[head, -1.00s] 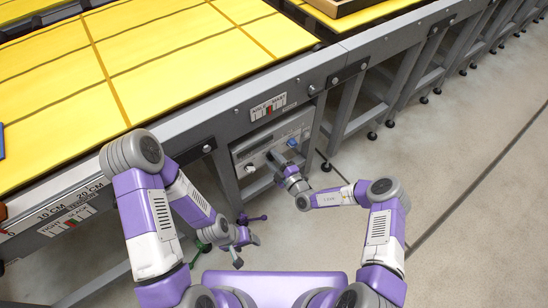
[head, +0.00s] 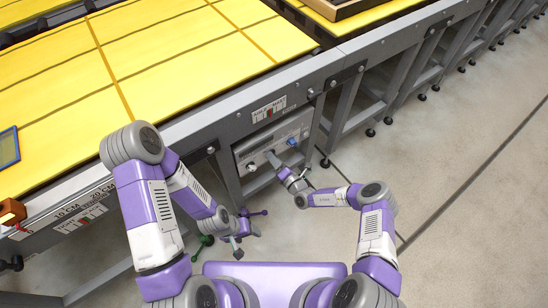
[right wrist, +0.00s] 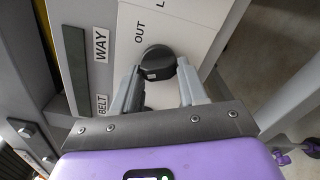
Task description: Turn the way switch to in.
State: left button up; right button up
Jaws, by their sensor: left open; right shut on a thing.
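The control panel (head: 243,157) sits under the yellow table's edge, with a white knob (head: 251,168) at left and a blue knob (head: 292,141) at right. In the right wrist view, the black way switch knob (right wrist: 157,62) stands on the white panel, near the labels WAY and OUT. My right gripper (right wrist: 160,78) is shut on this knob, one finger on each side; the far part of the grip is hard to see. My left gripper (head: 238,246) is open and low, away from the panel.
The yellow table (head: 150,60) and its grey frame stand above the panel. A grey table leg (head: 228,178) is left of the panel. A blue-framed item (head: 9,148) lies at the far left. The floor (head: 460,200) at right is clear.

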jog(key=shift+d+n+p, duration=0.1)
jog(key=shift+n+p, duration=0.55)
jog(key=shift+n, duration=1.15)
jog(key=shift+f, duration=0.1)
jog(key=o, duration=1)
jog(key=p+v, duration=0.2)
jog(key=v, duration=0.5)
jog(key=shift+s+d, duration=0.15)
